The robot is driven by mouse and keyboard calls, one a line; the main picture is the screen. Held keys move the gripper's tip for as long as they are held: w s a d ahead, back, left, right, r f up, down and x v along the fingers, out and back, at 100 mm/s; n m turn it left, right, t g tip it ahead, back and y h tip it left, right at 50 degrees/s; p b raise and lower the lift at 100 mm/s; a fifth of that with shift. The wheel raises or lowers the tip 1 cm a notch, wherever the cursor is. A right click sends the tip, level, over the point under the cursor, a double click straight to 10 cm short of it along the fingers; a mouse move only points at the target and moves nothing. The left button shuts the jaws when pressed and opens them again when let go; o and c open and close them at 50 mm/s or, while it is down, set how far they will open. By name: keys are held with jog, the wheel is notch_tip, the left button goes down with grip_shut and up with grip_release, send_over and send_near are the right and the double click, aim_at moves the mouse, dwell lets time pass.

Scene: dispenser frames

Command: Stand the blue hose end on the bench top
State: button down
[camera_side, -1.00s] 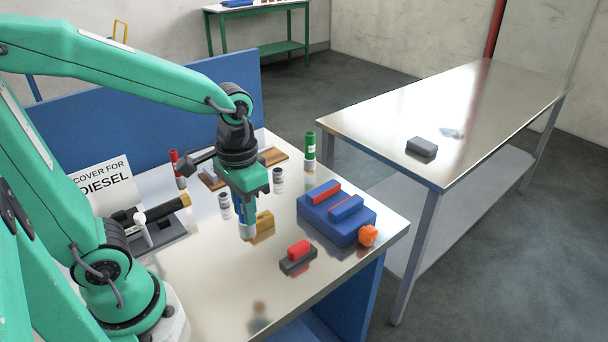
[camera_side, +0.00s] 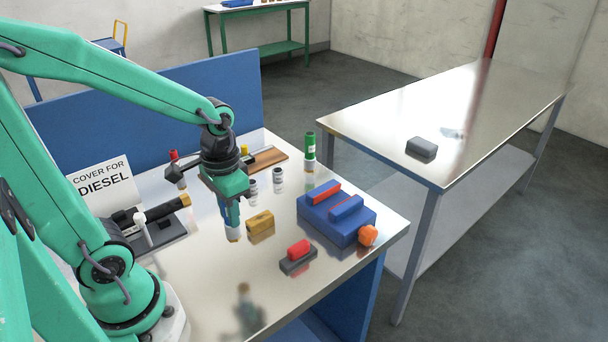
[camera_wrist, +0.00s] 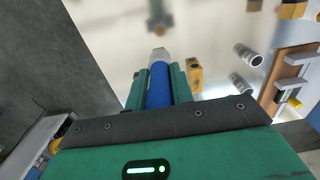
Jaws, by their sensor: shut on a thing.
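The blue hose end (camera_side: 233,232) has a pale, silvery tip and hangs upright, tip down, from my gripper (camera_side: 230,205). My gripper is shut on it; the jaws hide part of its blue body. In the wrist view the blue body (camera_wrist: 159,88) lies between the two green fingers (camera_wrist: 160,95), with its pale tip pointing away. The bench top (camera_side: 205,290) is shiny metal below it. The tip looks close to the surface; I cannot tell whether it touches.
A yellow block (camera_side: 261,225) stands just right of the hose end. A red-and-grey block (camera_side: 298,256) and a blue box (camera_side: 340,217) lie further right. The diesel sign (camera_side: 103,185) and a black-handled tool (camera_side: 165,210) are at left. The front of the bench is clear.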

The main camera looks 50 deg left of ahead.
jog(key=w+a+f, duration=0.1)
jog(key=a+f, duration=0.3)
jog(key=a, duration=0.3)
jog(key=shift+w+f, duration=0.2)
jog(key=shift+a, duration=0.1)
jog(key=shift+f, duration=2)
jog(key=shift+f, duration=0.15)
jog(key=c, duration=1.2)
grip_release()
notch_tip(320, 180, up, 12)
jog(key=shift+r, duration=0.2)
